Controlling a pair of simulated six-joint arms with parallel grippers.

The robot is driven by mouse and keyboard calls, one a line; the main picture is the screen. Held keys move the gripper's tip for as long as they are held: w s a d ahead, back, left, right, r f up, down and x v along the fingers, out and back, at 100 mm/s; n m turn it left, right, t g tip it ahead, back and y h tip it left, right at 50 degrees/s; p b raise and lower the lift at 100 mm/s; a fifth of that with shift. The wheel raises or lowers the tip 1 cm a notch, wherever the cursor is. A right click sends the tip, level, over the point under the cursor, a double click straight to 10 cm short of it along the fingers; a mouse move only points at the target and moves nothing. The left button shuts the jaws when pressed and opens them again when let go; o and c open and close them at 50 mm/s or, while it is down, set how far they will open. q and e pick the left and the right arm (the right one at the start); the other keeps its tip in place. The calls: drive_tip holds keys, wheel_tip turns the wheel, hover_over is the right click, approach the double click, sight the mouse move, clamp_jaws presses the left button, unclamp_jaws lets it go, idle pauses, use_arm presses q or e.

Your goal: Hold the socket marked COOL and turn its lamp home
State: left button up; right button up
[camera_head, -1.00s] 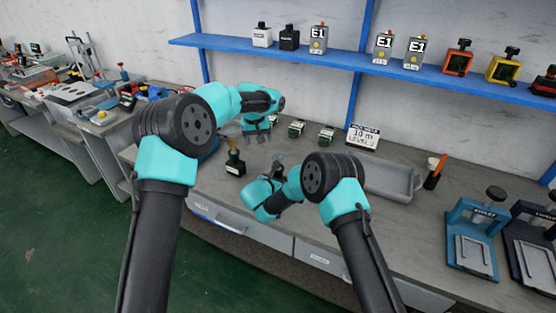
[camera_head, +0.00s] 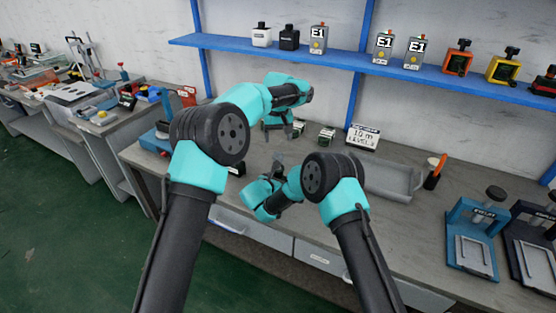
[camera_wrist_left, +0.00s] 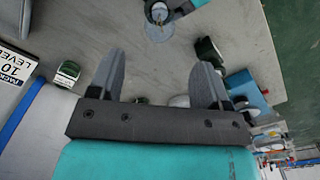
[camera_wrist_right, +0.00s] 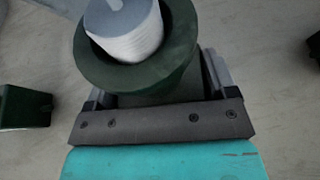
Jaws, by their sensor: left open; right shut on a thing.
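In the right wrist view a dark green round socket (camera_wrist_right: 175,75) fills the space between the fingers, with a white ribbed lamp (camera_wrist_right: 130,30) seated in its ring. My right gripper (camera_wrist_right: 155,62) is shut on this socket; it also shows low over the bench in the head view (camera_head: 277,162). My left gripper (camera_wrist_left: 160,55) is open and empty; in the head view (camera_head: 285,135) it is above and behind the right one. Other small green sockets stand on the bench (camera_head: 327,137), also seen in the left wrist view (camera_wrist_left: 67,73). No COOL marking is readable.
A grey tray (camera_head: 392,182), a cup with an orange stick (camera_head: 434,172) and a blue fixture (camera_head: 472,240) are to the right. A blue shelf (camera_head: 350,62) runs above. Bench between grippers and tray looks clear.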

sight(278, 153)
use_arm(q)
wheel_tip(278, 153, down, 11)
drive_tip(key=shift+r, duration=0.1)
idle(0.3)
drive_tip(key=c, duration=0.9)
